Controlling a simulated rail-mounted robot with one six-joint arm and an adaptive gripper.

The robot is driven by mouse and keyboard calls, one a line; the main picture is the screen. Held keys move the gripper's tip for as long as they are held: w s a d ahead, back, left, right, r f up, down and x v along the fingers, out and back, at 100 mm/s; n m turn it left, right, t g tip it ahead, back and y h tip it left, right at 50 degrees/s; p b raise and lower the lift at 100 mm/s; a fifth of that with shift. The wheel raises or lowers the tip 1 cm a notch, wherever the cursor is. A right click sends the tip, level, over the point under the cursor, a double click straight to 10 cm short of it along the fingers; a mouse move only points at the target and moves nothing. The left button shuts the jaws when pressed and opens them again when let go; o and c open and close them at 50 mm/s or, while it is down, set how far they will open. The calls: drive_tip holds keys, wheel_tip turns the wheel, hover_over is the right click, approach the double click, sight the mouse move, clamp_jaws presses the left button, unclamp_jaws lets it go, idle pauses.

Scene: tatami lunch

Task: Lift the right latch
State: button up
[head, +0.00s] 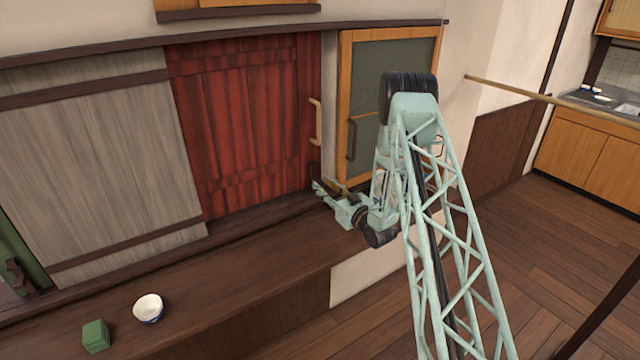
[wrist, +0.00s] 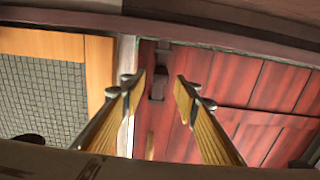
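The right latch is a small dark piece (head: 314,170) at the lower right corner of the red plank door (head: 245,125). In the wrist view the latch (wrist: 158,84) shows between and beyond my fingertips, close to the dark sill. My gripper (head: 321,187) is low in front of that corner, at the right end of the ledge. In the wrist view my gripper (wrist: 159,88) is open, with one finger on each side of the latch and a gap between them. I cannot tell whether either finger touches the latch.
A tan handle (head: 315,122) is on the red door's right side. A wood-framed glass panel (head: 390,110) stands to the right. A white bowl (head: 148,308) and a green box (head: 95,336) sit on the ledge at the left. Another dark latch (head: 18,275) is at far left.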

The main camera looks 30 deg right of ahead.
drive_tip(key=shift+w+a, duration=0.2)
drive_tip(key=shift+w, duration=1.25)
drive_tip(key=shift+c, duration=0.3)
clamp_jaws()
